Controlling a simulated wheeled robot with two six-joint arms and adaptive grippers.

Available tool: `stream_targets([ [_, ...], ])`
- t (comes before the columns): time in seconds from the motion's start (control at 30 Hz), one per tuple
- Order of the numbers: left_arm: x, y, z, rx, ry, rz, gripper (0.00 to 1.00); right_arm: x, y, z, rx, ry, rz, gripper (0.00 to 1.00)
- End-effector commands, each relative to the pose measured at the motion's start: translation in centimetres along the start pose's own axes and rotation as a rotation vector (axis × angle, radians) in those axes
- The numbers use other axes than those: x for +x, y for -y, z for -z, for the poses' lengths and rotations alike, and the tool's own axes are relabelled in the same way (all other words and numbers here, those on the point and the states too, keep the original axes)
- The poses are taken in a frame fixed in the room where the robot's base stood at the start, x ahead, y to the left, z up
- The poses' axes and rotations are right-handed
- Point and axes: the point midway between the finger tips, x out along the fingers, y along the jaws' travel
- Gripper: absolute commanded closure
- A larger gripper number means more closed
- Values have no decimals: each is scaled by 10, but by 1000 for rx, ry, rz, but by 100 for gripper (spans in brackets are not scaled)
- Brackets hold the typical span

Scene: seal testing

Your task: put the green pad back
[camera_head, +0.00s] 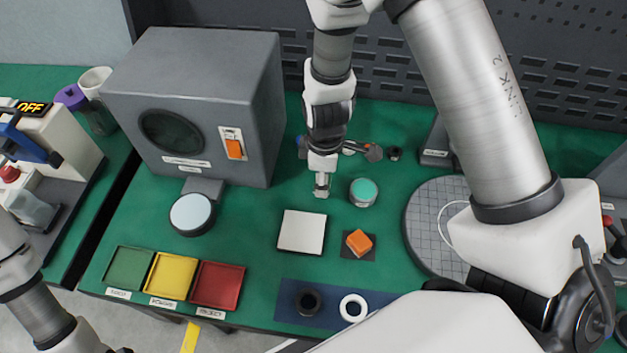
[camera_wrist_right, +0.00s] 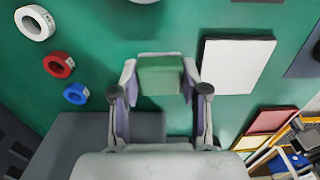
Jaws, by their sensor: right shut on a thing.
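My right gripper (camera_head: 321,190) points down over the green table, behind the pale square plate (camera_head: 302,232) and left of a round pot with a teal top (camera_head: 364,191). In the right wrist view its two fingers (camera_wrist_right: 160,85) are closed on the green pad (camera_wrist_right: 160,76), a small green block. The pale plate (camera_wrist_right: 237,65) lies to the right of the pad there, apart from it. The pad is not discernible in the head view, and I cannot tell its height above the table. My left arm shows at the lower left of the head view, its gripper out of frame.
A grey box with an orange switch (camera_head: 190,105) stands behind left. A white-topped disc (camera_head: 192,213), an orange block (camera_head: 359,241), a round grey plate (camera_head: 425,235) and green, yellow and red trays (camera_head: 217,287) surround the area. Rings (camera_wrist_right: 58,64) lie left in the wrist view.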

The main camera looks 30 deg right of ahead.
Motion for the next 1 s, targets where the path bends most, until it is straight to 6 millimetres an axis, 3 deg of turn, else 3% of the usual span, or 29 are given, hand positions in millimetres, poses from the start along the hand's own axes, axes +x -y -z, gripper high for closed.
stream_targets([
  [0.03, -11, 0, 0, 0, 0, 0, 30, -4, -8, 10, -2, 0, -1, 88],
  [0.2, -14, 0, 0, 0, 0, 0, 30, 6, -20, 24, 0, 2, 2, 88],
  [0.4, -19, 0, 0, 0, 0, 0, 30, 36, -20, 24, 1, 2, 2, 88],
  [0.73, -13, 0, 0, 0, 0, 0, 30, 42, -20, 24, 0, 1, 0, 88],
  [0.77, -14, 0, 0, 0, 0, 0, 30, 41, -20, 24, 0, 1, 0, 48],
  [0.8, -14, 0, 0, 0, 0, 0, 30, 40, -20, 24, 0, 1, 0, 34],
  [0.83, -14, 0, 0, 0, 0, 0, 30, 40, -20, 24, 0, 1, 0, 30],
  [1.0, -15, 0, 0, 0, 0, 0, 30, 40, -20, 24, 0, 1, 0, 30],
])
